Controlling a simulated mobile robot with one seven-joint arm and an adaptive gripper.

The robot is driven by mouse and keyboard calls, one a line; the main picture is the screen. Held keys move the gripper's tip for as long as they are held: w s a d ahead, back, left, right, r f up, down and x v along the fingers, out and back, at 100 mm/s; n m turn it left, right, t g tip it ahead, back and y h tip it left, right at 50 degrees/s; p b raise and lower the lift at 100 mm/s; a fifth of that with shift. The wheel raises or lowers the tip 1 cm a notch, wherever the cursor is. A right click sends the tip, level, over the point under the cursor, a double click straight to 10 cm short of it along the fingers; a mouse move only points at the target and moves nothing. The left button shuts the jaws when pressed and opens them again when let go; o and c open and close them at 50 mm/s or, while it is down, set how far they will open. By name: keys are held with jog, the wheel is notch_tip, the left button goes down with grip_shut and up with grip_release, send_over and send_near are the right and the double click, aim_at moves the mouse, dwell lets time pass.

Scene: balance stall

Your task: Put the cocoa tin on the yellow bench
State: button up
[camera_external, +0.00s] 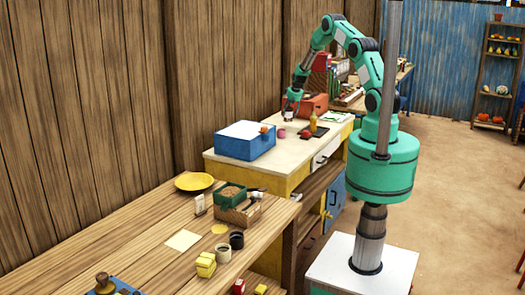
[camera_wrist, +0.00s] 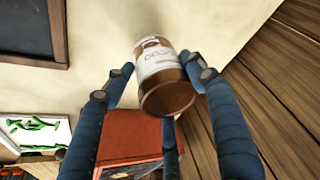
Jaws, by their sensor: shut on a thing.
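The cocoa tin (camera_wrist: 165,75) is a brown cylinder with a pale label, between my gripper's dark blue fingers in the wrist view. My gripper (camera_wrist: 160,82) is shut on it. In the external view my gripper (camera_external: 289,113) points down over the far part of the yellow bench (camera_external: 225,160), which has a cream top and yellow sides. The tin is small there and partly hidden by the fingers. The cream bench top (camera_wrist: 240,25) shows behind the tin in the wrist view. I cannot tell whether the tin touches it.
The bench holds a blue box (camera_external: 244,141), a pink cup (camera_external: 281,133), an orange bottle (camera_external: 313,122) and an orange-red box (camera_external: 317,103). The wrist view shows a dark board (camera_wrist: 30,30) and a white tray with green pieces (camera_wrist: 38,130). A wooden wall (camera_wrist: 225,110) stands close by.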

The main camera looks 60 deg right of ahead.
aim_at(289, 117)
jog(key=shift+w+d, duration=0.1)
jog(key=shift+w, duration=0.05)
jog(key=shift+f, duration=1.7)
jog(key=o, duration=1.3)
jog(key=shift+f, duration=0.15)
jog(key=shift+r, duration=0.2)
jog(key=shift+v, duration=5.95)
